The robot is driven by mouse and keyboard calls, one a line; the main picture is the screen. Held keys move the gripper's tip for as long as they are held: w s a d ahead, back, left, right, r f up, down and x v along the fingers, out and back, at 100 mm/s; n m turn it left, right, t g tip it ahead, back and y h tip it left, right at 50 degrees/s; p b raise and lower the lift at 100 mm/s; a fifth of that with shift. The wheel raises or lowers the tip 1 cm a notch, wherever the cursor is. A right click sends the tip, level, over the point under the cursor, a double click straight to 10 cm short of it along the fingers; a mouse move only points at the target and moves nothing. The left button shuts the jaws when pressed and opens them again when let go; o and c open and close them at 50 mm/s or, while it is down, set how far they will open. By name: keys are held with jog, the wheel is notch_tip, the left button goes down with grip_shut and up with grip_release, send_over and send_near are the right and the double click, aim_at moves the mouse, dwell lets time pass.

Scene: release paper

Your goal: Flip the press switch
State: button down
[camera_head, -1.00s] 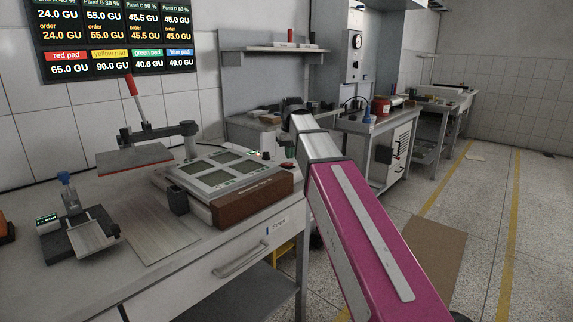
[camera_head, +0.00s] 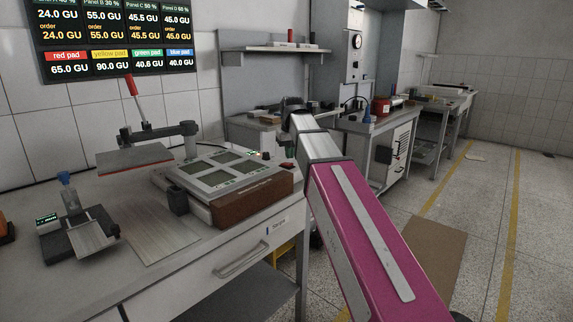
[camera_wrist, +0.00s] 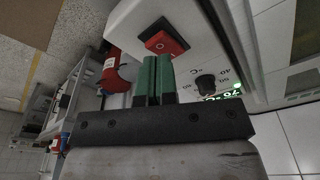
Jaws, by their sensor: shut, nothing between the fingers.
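The red press switch (camera_wrist: 164,40) sits in a dark frame on the pale housing in the wrist view. It also shows in the head view (camera_head: 287,165), at the right end of the heat press (camera_head: 240,203). My gripper (camera_wrist: 158,58) has green fingers, shut with nothing between them. The fingertips are right beside the switch's lower edge in the wrist picture; I cannot tell whether they touch it.
A black knob (camera_wrist: 206,84) and a lit green display (camera_wrist: 229,95) are beside the fingers. The press's raised upper plate (camera_head: 135,158) with a red-tipped lever (camera_head: 131,86) stands to the left. A small device (camera_head: 92,240) stands at the bench's left.

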aim_at(289, 164)
jog(key=shift+f, duration=1.2)
dwell(1.0)
jog(key=shift+r, duration=3.55)
